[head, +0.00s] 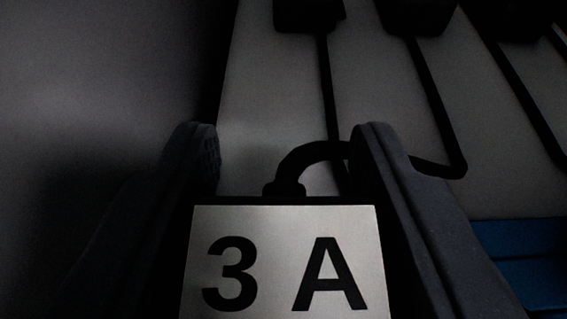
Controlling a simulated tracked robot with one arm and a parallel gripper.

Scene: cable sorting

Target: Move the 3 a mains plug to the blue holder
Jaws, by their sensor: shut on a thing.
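The mains plug (284,262) with a white label reading "3 A" is at the bottom middle of the head view, large and close. A black cable (310,155) leaves its top, bends to the right and passes behind the right finger. My gripper (288,150) has one finger on each side of the plug and is shut on it. The lower part of the plug is cut off by the frame edge. A blue thing (525,262), perhaps the blue holder, shows in part at the lower right, behind the right finger.
Several other black cables run down the pale surface (270,90), with dark blocks (308,14) at the top edge, one of them upper middle right (416,18). The left side is a plain dark grey area. The picture is very dim.

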